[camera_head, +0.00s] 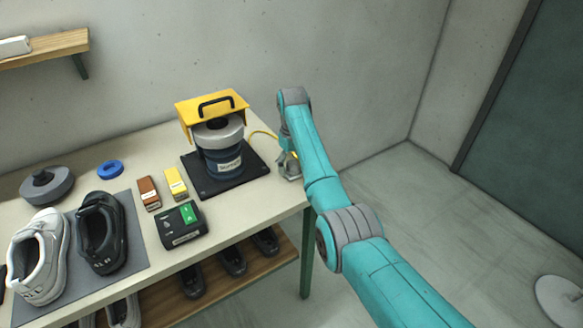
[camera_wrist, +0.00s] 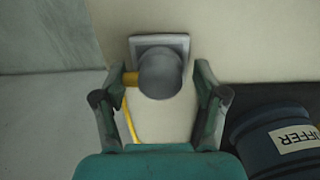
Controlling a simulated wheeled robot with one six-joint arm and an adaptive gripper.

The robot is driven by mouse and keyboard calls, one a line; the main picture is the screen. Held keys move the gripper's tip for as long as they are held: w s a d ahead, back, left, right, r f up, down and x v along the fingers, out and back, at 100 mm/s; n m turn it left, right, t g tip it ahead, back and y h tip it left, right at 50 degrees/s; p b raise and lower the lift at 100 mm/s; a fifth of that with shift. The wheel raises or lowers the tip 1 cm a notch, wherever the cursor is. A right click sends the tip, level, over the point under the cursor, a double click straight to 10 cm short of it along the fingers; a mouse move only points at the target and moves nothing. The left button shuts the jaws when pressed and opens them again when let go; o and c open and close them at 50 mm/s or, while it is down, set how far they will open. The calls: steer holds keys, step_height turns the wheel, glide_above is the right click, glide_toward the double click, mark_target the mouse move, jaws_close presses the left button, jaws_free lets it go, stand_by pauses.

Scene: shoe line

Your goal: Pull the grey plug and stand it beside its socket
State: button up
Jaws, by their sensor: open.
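The grey plug (camera_wrist: 160,76) is a round body in the wrist view, sitting against its square grey socket (camera_wrist: 178,42). A yellow cable (camera_wrist: 131,79) leaves the plug's left side and runs down. My gripper (camera_wrist: 160,88) is open, with one finger on each side of the plug and a visible gap to each. Nothing is held. In the head view my gripper (camera_head: 290,168) is at the right end of the table, and my arm hides the plug and socket; only part of the yellow cable (camera_head: 262,133) shows there.
A blue buffer machine (camera_head: 221,150) with a yellow hood (camera_head: 190,112) stands on a black base left of my gripper. A green-topped box (camera_head: 182,226), two small blocks and shoes on a grey mat (camera_head: 140,262) are further left. Open floor lies right of the table.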

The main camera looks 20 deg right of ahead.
mark_target(292, 162)
steer(key=shift+c, duration=0.3)
jaws_close()
steer(key=shift+r, duration=3.05)
